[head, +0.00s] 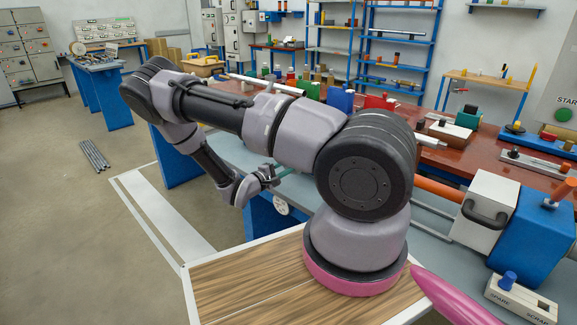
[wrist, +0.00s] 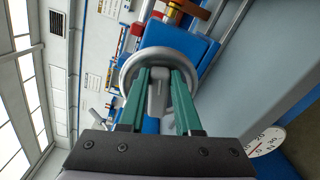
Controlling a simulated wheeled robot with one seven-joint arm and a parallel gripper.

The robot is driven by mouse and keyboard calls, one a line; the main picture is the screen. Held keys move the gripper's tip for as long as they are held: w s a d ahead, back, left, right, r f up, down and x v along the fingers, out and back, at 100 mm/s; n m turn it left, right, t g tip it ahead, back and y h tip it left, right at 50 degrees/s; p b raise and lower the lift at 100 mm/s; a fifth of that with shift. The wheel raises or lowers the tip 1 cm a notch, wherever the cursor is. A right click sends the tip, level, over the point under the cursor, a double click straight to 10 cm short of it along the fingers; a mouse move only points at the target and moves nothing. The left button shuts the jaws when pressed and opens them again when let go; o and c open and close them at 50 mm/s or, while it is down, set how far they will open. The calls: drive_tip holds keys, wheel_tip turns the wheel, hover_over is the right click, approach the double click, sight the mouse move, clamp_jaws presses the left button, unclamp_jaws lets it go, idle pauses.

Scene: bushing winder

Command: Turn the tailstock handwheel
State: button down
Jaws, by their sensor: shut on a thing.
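The tailstock handwheel (wrist: 158,51) is a round grey rim in front of the blue tailstock body (wrist: 180,36) in the wrist view. My gripper (wrist: 160,74) has two green fingers reaching into the wheel. They are shut on a grey upright part of the handwheel, one finger on each side. Whether this part is a spoke or a grip is hard to tell. In the head view my gripper (head: 284,174) is beside the machine's left end, and my own arm hides the handwheel and most of the tailstock.
A white dial (wrist: 265,141) is at the lower right in the wrist view and below my gripper in the head view (head: 281,204). A red-brown bench (head: 450,155) with several parts stands behind the machine. Grey rods (head: 95,155) lie on the floor. Open floor is at left.

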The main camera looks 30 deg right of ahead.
idle(0.3)
drive_tip(key=c, duration=0.6)
unclamp_jaws()
drive_tip(key=v, duration=1.1)
